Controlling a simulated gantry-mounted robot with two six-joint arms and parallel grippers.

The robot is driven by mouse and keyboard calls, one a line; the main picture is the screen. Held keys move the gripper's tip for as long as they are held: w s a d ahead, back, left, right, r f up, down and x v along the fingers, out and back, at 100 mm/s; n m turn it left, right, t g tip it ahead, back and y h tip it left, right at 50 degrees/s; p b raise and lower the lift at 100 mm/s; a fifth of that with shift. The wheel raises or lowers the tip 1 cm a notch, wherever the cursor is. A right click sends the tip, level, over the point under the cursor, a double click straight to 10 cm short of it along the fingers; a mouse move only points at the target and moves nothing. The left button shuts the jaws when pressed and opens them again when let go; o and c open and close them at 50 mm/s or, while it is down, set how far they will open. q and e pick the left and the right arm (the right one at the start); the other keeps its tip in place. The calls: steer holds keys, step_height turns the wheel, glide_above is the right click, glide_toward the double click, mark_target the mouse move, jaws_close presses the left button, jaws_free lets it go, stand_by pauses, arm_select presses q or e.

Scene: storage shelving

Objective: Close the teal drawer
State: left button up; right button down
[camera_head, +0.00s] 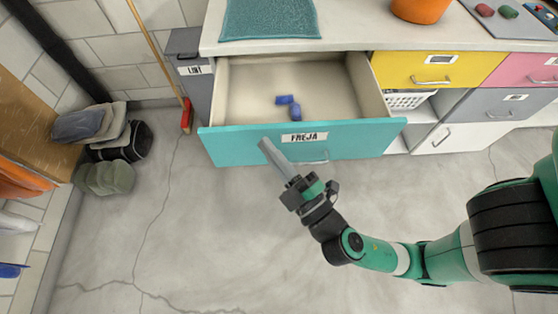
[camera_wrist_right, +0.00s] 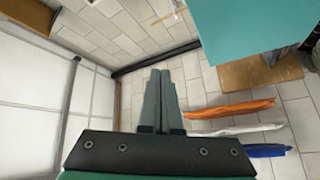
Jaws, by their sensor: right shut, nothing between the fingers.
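The teal drawer (camera_head: 230,143) stands pulled out from the white cabinet in the head view, with a label reading FREJA and a handle on its front. Inside lie blue objects (camera_head: 288,102) on the pale drawer floor. My right gripper (camera_head: 265,144) is shut and empty, its fingertips overlapping the drawer's front panel left of the label. I cannot tell if they touch it. In the right wrist view the shut fingers (camera_wrist_right: 160,75) point past a teal panel (camera_wrist_right: 245,35) at upper right. My left gripper is not in view.
A grey drawer (camera_head: 190,70) sits left, yellow (camera_head: 415,68) and pink (camera_head: 525,70) drawers right. A white basket (camera_head: 405,99) sits in an open compartment. A broom (camera_head: 186,115) leans against the wall. Bags (camera_head: 120,140) and cushions lie left. The floor before the drawer is clear.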

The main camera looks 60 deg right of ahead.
arm_select(q)
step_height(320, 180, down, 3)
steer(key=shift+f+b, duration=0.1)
steer(key=shift+b, duration=1)
arm_select(e)
steer(key=s+f+n+g+y, duration=0.1)
steer(key=s+f+n+y, duration=0.3)
steer(key=s+f+n, duration=0.4)
step_height(320, 180, down, 6)
steer(key=shift+s+r, duration=0.25)
steer(key=shift+s, duration=1)
steer(key=shift+w, duration=0.1)
arm_select(q)
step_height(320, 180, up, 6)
steer(key=p, duration=0.6)
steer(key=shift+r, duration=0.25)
arm_select(e)
steer(key=d+x, duration=0.2)
steer(key=x, duration=1)
steer(key=shift+d+f, duration=0.2)
steer(key=shift+d, duration=0.3)
